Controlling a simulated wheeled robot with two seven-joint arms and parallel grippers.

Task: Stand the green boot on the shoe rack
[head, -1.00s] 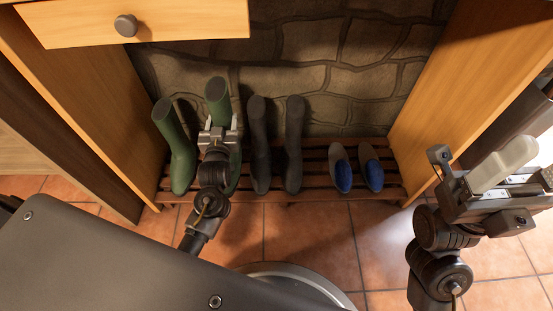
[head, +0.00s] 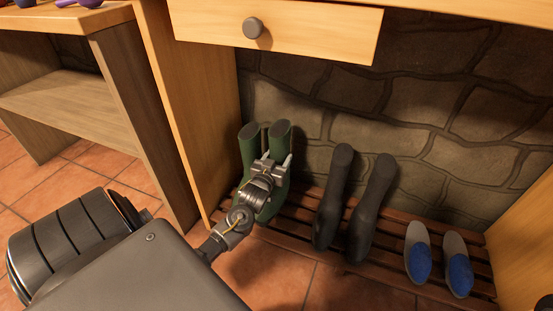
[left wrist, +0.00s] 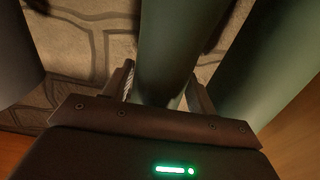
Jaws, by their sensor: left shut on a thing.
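My left gripper (head: 272,168) is shut on the shaft of a green boot (head: 280,145), held upright at the left end of the slatted wooden shoe rack (head: 305,212). In the left wrist view the held boot's green shaft (left wrist: 168,50) passes between the fingers. The other green boot (head: 248,150) stands upright close beside it on the left, and shows at the right of the wrist view (left wrist: 265,70). The gripper covers part of the held boot, and I cannot tell whether its sole touches the slats. My right gripper is out of view.
Two black boots (head: 333,195) stand on the rack to the right. Farther right are grey shoes with blue (head: 418,262). A drawer (head: 280,30) overhangs the rack, a wooden side panel (head: 185,110) bounds it at left, and a stone wall (head: 420,140) stands behind.

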